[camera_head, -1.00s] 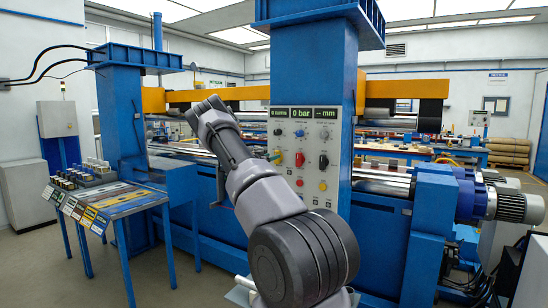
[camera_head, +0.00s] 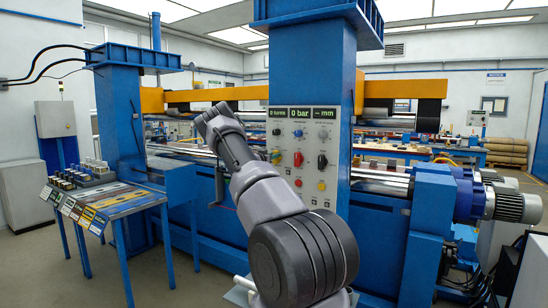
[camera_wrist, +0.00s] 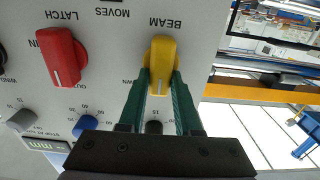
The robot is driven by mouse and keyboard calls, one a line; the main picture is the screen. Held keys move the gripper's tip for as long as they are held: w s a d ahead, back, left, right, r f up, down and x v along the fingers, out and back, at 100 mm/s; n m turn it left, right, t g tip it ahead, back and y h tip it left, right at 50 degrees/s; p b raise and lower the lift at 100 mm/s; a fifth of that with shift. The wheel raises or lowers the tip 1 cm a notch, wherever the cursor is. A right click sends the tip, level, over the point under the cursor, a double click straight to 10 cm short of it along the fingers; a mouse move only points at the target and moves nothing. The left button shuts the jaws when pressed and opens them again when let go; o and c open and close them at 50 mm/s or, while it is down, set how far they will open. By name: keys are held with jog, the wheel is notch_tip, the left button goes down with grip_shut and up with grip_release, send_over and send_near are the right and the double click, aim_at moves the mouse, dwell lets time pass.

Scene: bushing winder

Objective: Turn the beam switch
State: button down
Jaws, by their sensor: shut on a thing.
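The yellow beam switch (camera_wrist: 161,62) is a knob on the light control panel (camera_wrist: 105,60), under the upside-down label BEAM in the wrist view. My gripper (camera_wrist: 160,84) has green fingers, one on each side of the knob's handle, and is shut on it. The handle lies nearly in line with the fingers, its wide end toward the label. In the head view a bit of the yellow switch (camera_head: 276,156) shows at the panel's left edge. My arm hides most of the gripper there.
A red latch switch (camera_wrist: 64,58) sits beside the beam switch. Small grey and blue knobs (camera_wrist: 86,126) lie near the gripper. In the head view the panel hangs on a blue column (camera_head: 312,70). A blue table (camera_head: 130,200) stands at the left.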

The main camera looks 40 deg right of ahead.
jog(key=shift+w+a+f+n, duration=0.1)
jog(key=shift+w+n, duration=0.05)
jog(key=shift+n, duration=1.3)
jog(key=shift+w+a+n, duration=0.1)
jog(key=shift+w+n, duration=0.05)
jog(key=shift+n, duration=1.25)
jog(key=shift+w+f+n, duration=0.1)
jog(key=shift+w+n, duration=0.05)
jog(key=shift+n, duration=1.6)
jog(key=c, duration=0.6)
grip_release()
jog(key=shift+a, duration=0.1)
jog(key=v, duration=1)
jog(key=shift+s+a, duration=0.15)
jog(key=shift+a, duration=0.1)
